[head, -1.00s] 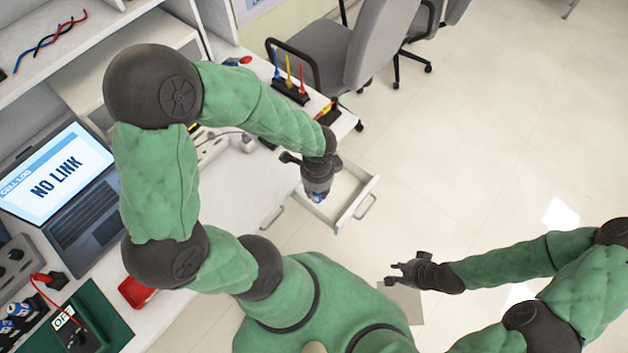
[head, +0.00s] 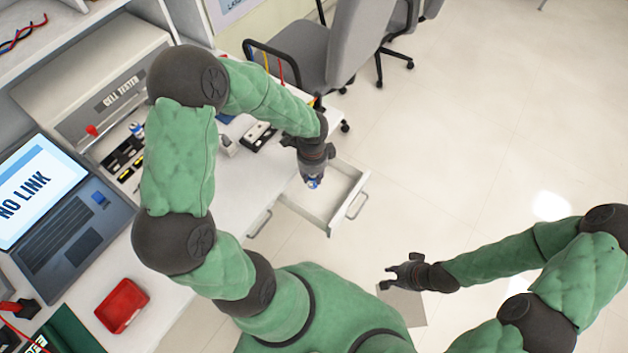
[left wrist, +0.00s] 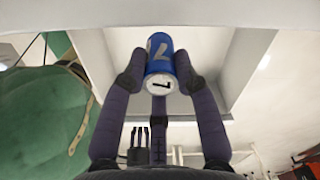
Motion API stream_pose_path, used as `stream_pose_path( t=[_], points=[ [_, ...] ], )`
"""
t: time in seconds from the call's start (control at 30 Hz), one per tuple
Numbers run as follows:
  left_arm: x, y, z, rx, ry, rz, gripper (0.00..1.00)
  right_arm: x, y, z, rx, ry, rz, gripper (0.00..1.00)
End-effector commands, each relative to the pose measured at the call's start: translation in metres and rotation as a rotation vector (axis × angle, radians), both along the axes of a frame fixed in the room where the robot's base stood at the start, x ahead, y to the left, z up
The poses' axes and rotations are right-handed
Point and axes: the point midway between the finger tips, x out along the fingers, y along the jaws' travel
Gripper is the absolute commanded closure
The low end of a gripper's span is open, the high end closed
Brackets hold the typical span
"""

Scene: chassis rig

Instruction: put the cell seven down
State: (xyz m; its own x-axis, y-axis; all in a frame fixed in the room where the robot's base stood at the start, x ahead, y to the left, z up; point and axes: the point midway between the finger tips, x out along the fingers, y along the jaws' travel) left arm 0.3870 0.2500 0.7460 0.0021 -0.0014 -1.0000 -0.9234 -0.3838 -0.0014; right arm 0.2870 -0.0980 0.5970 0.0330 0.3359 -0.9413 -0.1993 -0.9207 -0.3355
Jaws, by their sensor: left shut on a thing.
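Cell seven is a blue and white cylinder marked 7 (left wrist: 159,60) in the left wrist view. My left gripper (head: 313,178) is shut on it, with fingers on both sides of the cell (head: 313,184). The gripper and cell are above an open white drawer (head: 345,203) at the end of the bench; the drawer's inside (left wrist: 210,50) shows behind the cell in the left wrist view. The cell appears apart from the drawer floor. My right gripper (head: 392,271) is empty, with its fingers apart, over the floor at right.
A cell tester (head: 120,92) stands on the bench at left, with a cell (head: 137,130) beside it. A laptop (head: 75,215) reading NO LINK and a red tray (head: 122,305) are nearer. Office chairs (head: 300,50) stand behind the drawer.

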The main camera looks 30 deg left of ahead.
Motion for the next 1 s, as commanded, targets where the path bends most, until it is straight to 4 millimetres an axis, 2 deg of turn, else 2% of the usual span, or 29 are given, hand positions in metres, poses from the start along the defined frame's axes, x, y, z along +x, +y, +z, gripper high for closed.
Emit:
stream_pose_path(
  t=[0.27, 0.33, 0.53, 1.0],
  points=[
    [0.012, 0.003, -0.015, 0.000, 0.000, 0.000, 1.00, 0.000, 0.000, -0.008, 0.000, 0.000, 0.000, 0.73],
    [0.017, 0.005, -0.022, 0.000, 0.000, 0.001, 1.00, 0.000, 0.000, -0.012, 0.000, 0.000, 0.000, 0.73],
    [0.015, 0.004, -0.047, 0.001, 0.001, 0.000, 1.00, 0.000, 0.000, -0.031, 0.000, 0.000, 0.000, 0.73],
    [0.015, 0.004, -0.052, 0.000, 0.000, 0.000, 1.00, 0.000, 0.000, -0.033, 0.000, 0.000, 0.000, 0.73]
  ],
)
